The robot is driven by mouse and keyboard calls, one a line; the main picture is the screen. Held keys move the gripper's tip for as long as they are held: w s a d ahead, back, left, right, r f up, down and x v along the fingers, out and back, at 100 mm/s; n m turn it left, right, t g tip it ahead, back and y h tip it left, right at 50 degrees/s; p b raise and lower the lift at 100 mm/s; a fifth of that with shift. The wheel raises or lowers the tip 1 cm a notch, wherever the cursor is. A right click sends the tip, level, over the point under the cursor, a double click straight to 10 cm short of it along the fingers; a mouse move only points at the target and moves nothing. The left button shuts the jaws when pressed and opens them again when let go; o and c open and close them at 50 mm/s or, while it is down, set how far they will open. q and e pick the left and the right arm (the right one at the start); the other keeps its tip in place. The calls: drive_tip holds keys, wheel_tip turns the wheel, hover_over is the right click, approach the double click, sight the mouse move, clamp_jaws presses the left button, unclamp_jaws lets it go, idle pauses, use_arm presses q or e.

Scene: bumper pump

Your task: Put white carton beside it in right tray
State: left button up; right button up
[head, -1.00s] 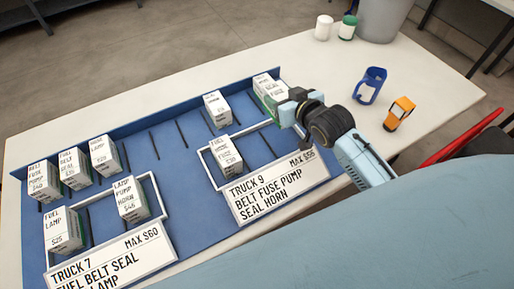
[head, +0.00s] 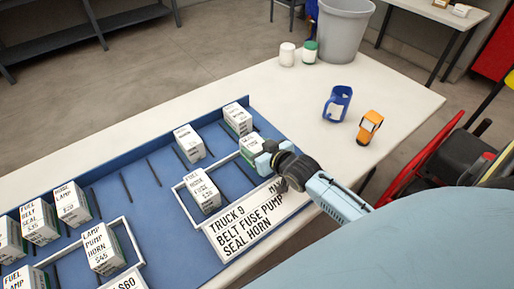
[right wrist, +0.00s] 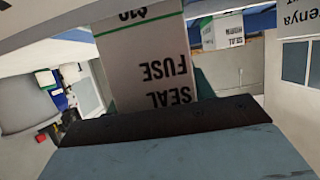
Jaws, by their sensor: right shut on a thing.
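My right gripper (head: 268,158) is shut on a white carton (head: 252,143) whose label starts with SEAL. The carton is over or at the back right corner of the right tray, a white frame (head: 177,196) behind the TRUCK 9 sign (head: 250,222). I cannot tell its height. In the right wrist view the held carton (right wrist: 150,65) fills the jaws and reads SEAL FUSE upside down. Another white carton (head: 202,188) stands inside the left part of the right tray. My left gripper is not in view.
Cartons (head: 190,142) and (head: 238,119) stand along the blue board's back edge. Several more stand at left, one (head: 102,248) in the left tray. A blue mug (head: 337,104), an orange item (head: 369,127) and two jars (head: 287,54) are on the white table.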

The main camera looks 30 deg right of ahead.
drive_tip(key=shift+f, duration=0.5)
drive_tip(key=o, duration=1.3)
drive_tip(key=shift+s+f, duration=0.1)
drive_tip(key=shift+f, duration=0.1)
drive_tip(key=shift+c, duration=0.2)
drive_tip(key=shift+r, duration=0.15)
drive_tip(key=p+v, duration=0.1)
drive_tip(key=v, duration=0.5)
drive_tip(key=r+p+v, duration=0.1)
drive_tip(key=v, duration=0.5)
